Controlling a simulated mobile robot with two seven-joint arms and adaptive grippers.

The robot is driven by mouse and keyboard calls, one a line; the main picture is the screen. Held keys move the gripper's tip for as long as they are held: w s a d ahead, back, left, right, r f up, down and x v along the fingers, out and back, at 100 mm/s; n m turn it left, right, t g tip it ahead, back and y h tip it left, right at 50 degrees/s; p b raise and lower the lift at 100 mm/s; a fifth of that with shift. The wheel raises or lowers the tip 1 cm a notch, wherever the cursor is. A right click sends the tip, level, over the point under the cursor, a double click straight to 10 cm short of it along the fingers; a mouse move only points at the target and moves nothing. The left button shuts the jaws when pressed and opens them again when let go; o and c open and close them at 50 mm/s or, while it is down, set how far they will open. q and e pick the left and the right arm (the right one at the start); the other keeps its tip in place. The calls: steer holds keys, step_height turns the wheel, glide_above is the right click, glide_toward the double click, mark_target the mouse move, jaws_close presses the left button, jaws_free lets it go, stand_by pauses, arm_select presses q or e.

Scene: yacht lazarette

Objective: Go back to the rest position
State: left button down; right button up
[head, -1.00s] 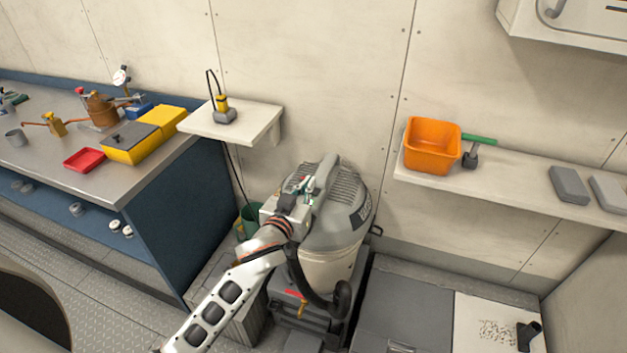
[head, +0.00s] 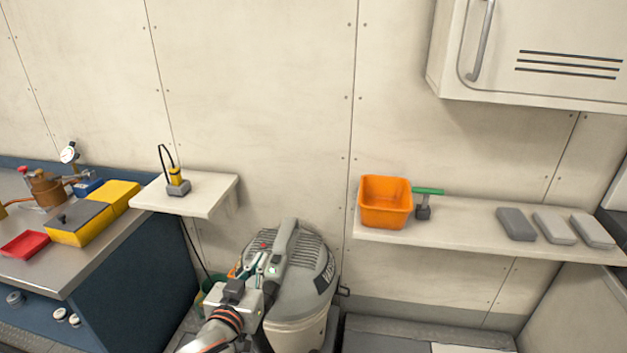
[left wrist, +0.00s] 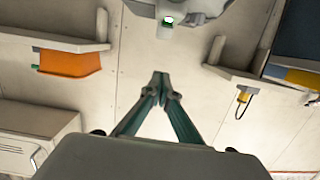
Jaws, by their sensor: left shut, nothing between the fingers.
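My left gripper (head: 266,263) is shut and empty. In the head view it is in front of the upper part of the grey vacuum cleaner (head: 312,258), partly covering it; I cannot tell the gap between them. In the left wrist view the fingertips (left wrist: 160,80) meet in the middle of the picture, with bare wall behind them. My right gripper is in neither view.
A small shelf (head: 222,190) holds a yellow-and-grey device (head: 177,183). A longer shelf (head: 465,222) holds an orange bin (head: 385,204), a green-handled tool (head: 426,198) and grey blocks (head: 517,224). A wall cabinet (head: 540,62) hangs at upper right. The workbench (head: 62,262) is at left.

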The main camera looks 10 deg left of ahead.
arm_select(q)
steer(key=s+a+f+m+g+y, duration=0.25)
steer(key=s+a+f, duration=0.2)
steer(key=s, duration=0.35)
steer(key=s+a+f+m+g+y, duration=0.1)
steer(key=s+a+f+m+g, duration=0.2)
steer(key=s+a, duration=0.45)
steer(key=s+a+f+m+g+y, duration=0.1)
steer(key=s+a+f+g+y, duration=0.2)
steer(key=s, duration=0.7)
steer(key=w+d+f+n+t+h, duration=0.2)
steer(key=d+f+h, duration=0.6)
steer(key=d+f, duration=0.6)
steer(key=shift+w+d+f+t+h, duration=0.35)
steer(key=shift+d+t, duration=0.2)
steer(key=shift+d, duration=0.5)
steer(key=shift+n, duration=0.25)
